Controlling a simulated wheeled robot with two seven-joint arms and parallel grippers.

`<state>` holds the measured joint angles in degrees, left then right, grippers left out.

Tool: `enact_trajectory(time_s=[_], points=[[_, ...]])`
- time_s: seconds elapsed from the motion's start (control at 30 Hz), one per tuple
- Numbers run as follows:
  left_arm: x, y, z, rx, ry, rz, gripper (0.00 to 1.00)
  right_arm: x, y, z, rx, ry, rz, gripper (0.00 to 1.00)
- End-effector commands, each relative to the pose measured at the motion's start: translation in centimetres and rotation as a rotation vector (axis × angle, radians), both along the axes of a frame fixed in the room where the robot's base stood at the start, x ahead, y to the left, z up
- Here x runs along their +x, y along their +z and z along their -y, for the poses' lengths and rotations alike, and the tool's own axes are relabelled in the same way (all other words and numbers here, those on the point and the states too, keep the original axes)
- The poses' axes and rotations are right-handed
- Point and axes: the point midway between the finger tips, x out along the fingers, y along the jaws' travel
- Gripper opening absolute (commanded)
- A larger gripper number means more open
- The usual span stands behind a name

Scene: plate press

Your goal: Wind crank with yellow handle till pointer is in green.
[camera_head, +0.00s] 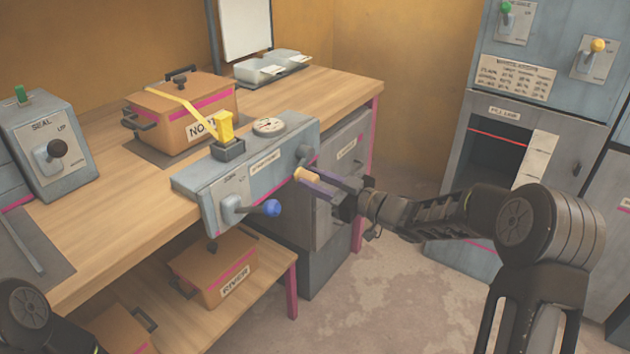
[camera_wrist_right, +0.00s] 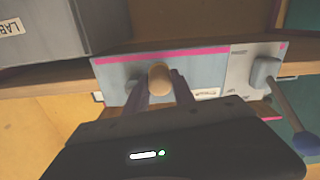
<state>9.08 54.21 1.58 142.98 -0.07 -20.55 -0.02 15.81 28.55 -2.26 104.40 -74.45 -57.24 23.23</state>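The crank's yellow handle (camera_head: 301,174) sticks out from the front of the grey-blue press unit (camera_head: 262,158) at the table's edge. My right gripper (camera_head: 312,182) reaches it from the right, its fingers closely flanking the handle. In the right wrist view the yellow handle (camera_wrist_right: 159,80) lies between the two fingertips, which appear to touch it on both sides. The round white gauge (camera_head: 268,126) is on the unit's top. Its pointer and any green zone are too small to read. Part of my left arm shows at bottom left, but its gripper is out of view.
A blue-knobbed lever (camera_head: 262,208) sits left of the crank, and a yellow block (camera_head: 224,126) stands on the unit. A brown box (camera_head: 190,112) is behind, and a SEAL box (camera_head: 50,150) is left. A grey cabinet (camera_head: 345,180) stands close behind my right gripper. Open floor is in front.

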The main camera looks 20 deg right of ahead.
Motion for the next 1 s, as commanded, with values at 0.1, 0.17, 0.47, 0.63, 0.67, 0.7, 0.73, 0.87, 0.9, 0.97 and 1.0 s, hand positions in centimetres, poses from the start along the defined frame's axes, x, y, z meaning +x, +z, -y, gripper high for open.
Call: enact_trajectory(time_s=[0.1, 0.17, 0.47, 0.63, 0.67, 0.7, 0.73, 0.87, 0.9, 0.97, 1.0], points=[[0.00, 0.00, 0.00, 0.000, 0.000, 0.000, 0.57, -0.02, 0.00, 0.01, 0.000, 0.000, 0.000, 0.19], [0.00, 0.00, 0.00, 0.000, 0.000, 0.000, 0.57, -0.02, 0.00, 0.01, 0.000, 0.000, 0.000, 0.14], [0.00, 0.00, 0.00, 0.000, 0.000, 0.000, 0.57, -0.02, 0.00, 0.01, 0.000, 0.000, 0.000, 0.00], [0.00, 0.00, 0.00, 0.000, 0.000, 0.000, 0.57, -0.01, -0.01, 0.01, 0.000, 0.000, 0.000, 0.00], [0.00, 0.00, 0.00, 0.000, 0.000, 0.000, 0.57, -0.01, -0.01, 0.01, 0.000, 0.000, 0.000, 0.00], [0.00, 0.00, 0.00, 0.000, 0.000, 0.000, 0.57, -0.02, -0.01, 0.02, 0.000, 0.000, 0.000, 0.00], [0.00, 0.00, 0.00, 0.000, 0.000, 0.000, 0.57, -0.02, -0.01, 0.02, 0.000, 0.000, 0.000, 0.00], [0.00, 0.00, 0.00, 0.000, 0.000, 0.000, 0.57, -0.01, -0.01, 0.01, 0.000, 0.000, 0.000, 0.00], [0.00, 0.00, 0.00, 0.000, 0.000, 0.000, 0.57, -0.01, -0.01, 0.01, 0.000, 0.000, 0.000, 0.00], [0.00, 0.00, 0.00, 0.000, 0.000, 0.000, 0.57, -0.02, -0.02, 0.02, 0.000, 0.000, 0.000, 0.00], [0.00, 0.00, 0.00, 0.000, 0.000, 0.000, 0.57, -0.02, -0.02, 0.02, 0.000, 0.000, 0.000, 0.00]])
